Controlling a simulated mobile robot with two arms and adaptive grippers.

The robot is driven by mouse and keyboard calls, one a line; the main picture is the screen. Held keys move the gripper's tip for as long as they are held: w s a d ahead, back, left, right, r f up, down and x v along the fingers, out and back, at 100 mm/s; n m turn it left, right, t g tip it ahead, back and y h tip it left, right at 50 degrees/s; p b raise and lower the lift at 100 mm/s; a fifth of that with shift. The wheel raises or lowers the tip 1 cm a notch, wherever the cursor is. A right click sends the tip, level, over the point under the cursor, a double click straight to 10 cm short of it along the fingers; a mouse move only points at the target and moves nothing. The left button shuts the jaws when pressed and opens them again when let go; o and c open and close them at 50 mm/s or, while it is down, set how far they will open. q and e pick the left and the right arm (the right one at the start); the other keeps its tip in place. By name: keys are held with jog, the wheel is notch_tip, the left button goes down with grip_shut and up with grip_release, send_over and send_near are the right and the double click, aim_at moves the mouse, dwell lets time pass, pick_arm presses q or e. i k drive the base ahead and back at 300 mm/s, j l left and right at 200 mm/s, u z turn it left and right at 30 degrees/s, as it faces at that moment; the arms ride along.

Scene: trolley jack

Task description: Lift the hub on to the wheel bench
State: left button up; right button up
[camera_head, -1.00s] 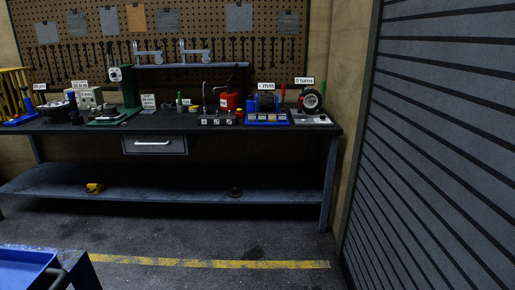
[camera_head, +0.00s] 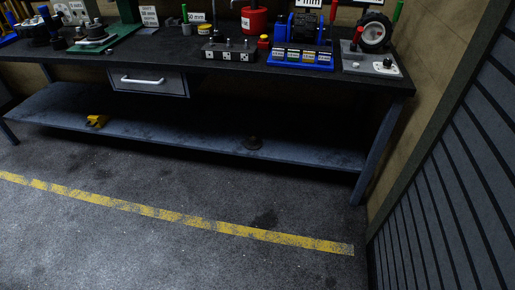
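Neither of my grippers is in view.
A yellow object (camera_head: 96,121) lies on the lower shelf (camera_head: 190,128) at the left. A drawer (camera_head: 148,81) hangs under the top. A blue stand (camera_head: 300,55) and a red can (camera_head: 254,20) are on top. The floor is clear; a ribbed grey panel (camera_head: 450,180) bounds the right.

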aim_at(253, 143)
jog(key=i+l+u, duration=0.1)
jog(key=i+l, duration=0.15)
jog(key=i+j+z, duration=0.1)
jog(key=i+z, duration=0.25)
jog(key=i, duration=0.15)
jog(key=i+j+z, duration=0.3)
jog(key=i, duration=0.2)
jog(key=i+l, duration=0.05)
